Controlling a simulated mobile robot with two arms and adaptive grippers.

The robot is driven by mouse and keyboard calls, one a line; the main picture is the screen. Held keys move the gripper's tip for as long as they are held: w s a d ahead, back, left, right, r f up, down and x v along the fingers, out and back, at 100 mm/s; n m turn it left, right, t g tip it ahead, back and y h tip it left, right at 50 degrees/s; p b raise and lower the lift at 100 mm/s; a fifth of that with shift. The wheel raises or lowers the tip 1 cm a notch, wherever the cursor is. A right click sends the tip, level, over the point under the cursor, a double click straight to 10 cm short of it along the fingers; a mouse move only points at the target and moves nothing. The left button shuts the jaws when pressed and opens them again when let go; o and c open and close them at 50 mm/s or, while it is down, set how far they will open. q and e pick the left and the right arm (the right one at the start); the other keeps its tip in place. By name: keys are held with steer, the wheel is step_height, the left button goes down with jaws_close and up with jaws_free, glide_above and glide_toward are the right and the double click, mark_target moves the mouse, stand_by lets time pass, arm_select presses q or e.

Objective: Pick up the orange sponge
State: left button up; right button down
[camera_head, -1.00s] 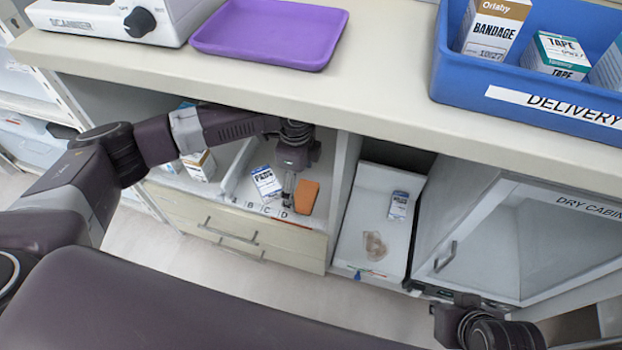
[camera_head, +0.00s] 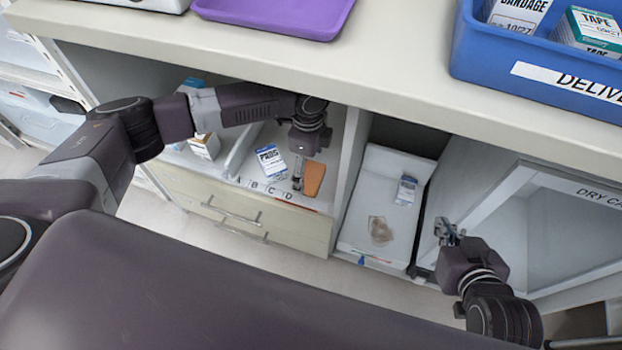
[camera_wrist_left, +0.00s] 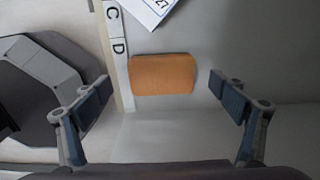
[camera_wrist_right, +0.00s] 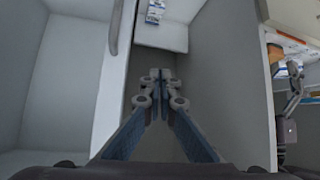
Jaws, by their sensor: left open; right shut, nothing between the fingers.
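The orange sponge (camera_head: 314,178) lies on the shelf floor under the counter, beside the label D. In the left wrist view the sponge (camera_wrist_left: 162,75) lies flat, ahead of and between the spread fingers, not touched by them. My left gripper (camera_head: 298,183) is open and points down just left of the sponge in the head view; it also shows in the left wrist view (camera_wrist_left: 160,98). My right gripper (camera_head: 447,232) is shut and empty by the front of the dry cabinet; its fingertips meet in the right wrist view (camera_wrist_right: 160,75).
A PADS box (camera_head: 270,160) stands left of the sponge. A divider wall (camera_head: 347,160) separates this bay from a white tray (camera_head: 350,233) holding a small box (camera_head: 407,190) and a clear bag (camera_head: 380,230). The counter (camera_head: 290,65) overhangs the bay.

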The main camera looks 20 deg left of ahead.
mark_target(311, 179)
arm_select(q)
step_height(311, 179, down, 3)
steer(key=shift+w+r+b, duration=0.1)
steer(key=shift+r+b, duration=0.1)
steer(key=shift+b, duration=0.3)
steer(key=shift+f, duration=0.15)
steer(key=c, duration=0.8)
arm_select(e)
steer(key=w+a+r+t+y, duration=0.1)
steer(key=w+a+r+t, duration=0.1)
steer(key=w+r+t, duration=0.1)
steer(key=shift+w+r, duration=0.65)
steer(key=shift+r, duration=0.7)
arm_select(q)
steer(key=shift+c, duration=0.3)
